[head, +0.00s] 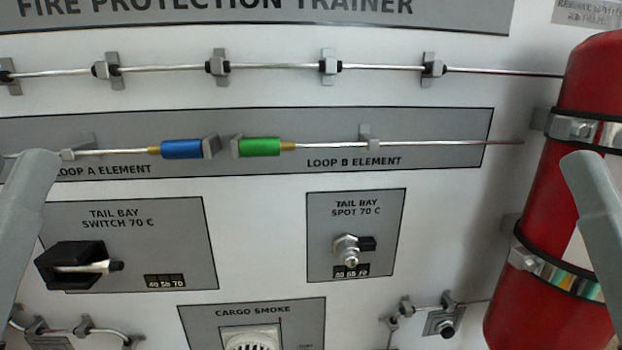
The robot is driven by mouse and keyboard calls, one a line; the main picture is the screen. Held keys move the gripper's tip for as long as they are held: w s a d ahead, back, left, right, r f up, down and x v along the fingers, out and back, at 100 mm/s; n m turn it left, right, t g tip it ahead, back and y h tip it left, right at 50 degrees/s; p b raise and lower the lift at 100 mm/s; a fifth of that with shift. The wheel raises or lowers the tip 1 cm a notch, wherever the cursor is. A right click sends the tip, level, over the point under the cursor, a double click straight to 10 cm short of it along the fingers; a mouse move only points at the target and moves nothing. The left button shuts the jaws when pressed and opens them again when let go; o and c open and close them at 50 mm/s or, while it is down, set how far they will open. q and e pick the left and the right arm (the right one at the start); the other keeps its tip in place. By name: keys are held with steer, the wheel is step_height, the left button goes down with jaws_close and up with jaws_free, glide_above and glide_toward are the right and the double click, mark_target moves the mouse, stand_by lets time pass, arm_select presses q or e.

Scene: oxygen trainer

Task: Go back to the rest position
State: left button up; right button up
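Only grey parts of my two arms show, one at the left edge and one at the right edge of the head view. Neither my left nor my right gripper can be seen, so I cannot see whether they are open or hold anything. In front of me is the white trainer panel (262,190). A blue connector (181,149) on the Loop A line and a green connector (259,147) on the Loop B line face each other, with a small gap between their grey end brackets.
A red cylinder (535,240) in metal straps stands at the right, behind my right arm. A black switch (72,264), a spot sensor (347,249) and a smoke detector (252,338) stick out of the panel. A clamped tube (275,66) runs across the top.

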arm_select(q)
step_height(320, 180, up, 19)
steer(key=p, duration=1.6)
arm_select(e)
step_height(320, 180, up, 19)
arm_select(q)
step_height(320, 180, down, 23)
steer(key=b, duration=2.2)
steer(key=shift+h, duration=0.3)
arm_select(e)
step_height(320, 180, down, 23)
arm_select(q)
steer(key=shift+w+b, duration=0.1)
steer(key=shift+b, duration=0.2)
